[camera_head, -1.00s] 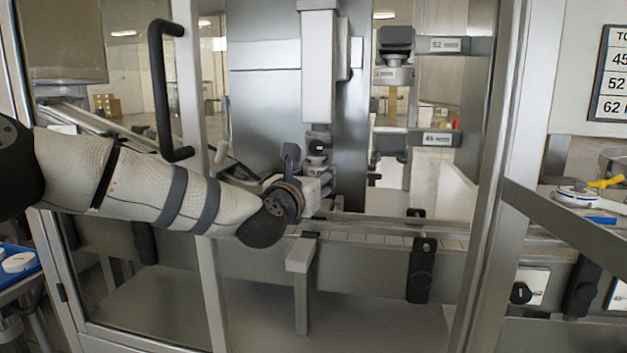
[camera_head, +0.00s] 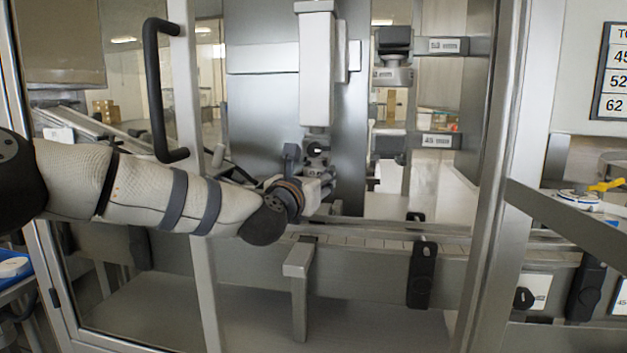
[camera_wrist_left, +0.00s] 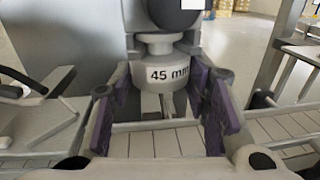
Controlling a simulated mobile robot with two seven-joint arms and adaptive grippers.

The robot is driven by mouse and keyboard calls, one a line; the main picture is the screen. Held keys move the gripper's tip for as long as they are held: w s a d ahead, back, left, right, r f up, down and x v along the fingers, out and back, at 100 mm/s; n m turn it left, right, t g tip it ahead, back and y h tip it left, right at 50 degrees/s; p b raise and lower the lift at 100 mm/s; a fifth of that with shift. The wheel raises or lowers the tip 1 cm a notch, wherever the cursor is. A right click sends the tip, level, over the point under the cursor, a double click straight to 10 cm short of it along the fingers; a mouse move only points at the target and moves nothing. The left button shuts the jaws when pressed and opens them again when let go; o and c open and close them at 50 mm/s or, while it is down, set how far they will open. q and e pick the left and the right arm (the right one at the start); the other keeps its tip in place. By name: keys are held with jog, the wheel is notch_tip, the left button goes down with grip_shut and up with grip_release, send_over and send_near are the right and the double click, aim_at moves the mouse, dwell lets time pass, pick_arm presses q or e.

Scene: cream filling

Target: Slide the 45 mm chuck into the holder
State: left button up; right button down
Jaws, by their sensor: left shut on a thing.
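The 45 mm chuck (camera_wrist_left: 168,76), a pale grey stepped cylinder with a printed label, is upright between the purple-padded fingers of my left gripper (camera_wrist_left: 166,92) in the left wrist view. The gripper is shut on it. A dark rounded part (camera_wrist_left: 178,12) is directly above the chuck's top flange; I cannot tell whether they touch. In the head view my left gripper (camera_head: 318,182) is just below the white vertical column (camera_head: 317,70), at its dark lower end (camera_head: 317,149). The chuck is hard to make out there. My right gripper is not in view.
A rack at the right has a 45-labelled bracket (camera_head: 436,141) and an upper bracket (camera_head: 448,46) with a grey chuck (camera_head: 393,77). A conveyor (camera_head: 370,250) runs below. The door handle (camera_head: 155,90) and frame post (camera_head: 490,180) flank the opening.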

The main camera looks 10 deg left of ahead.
pick_arm(q)
jog(key=shift+w, duration=0.25)
jog(key=o, duration=1.2)
jog(key=s, duration=0.4)
jog(key=s+a, duration=0.1)
jog(key=s, duration=0.7)
jog(key=shift+a, duration=0.2)
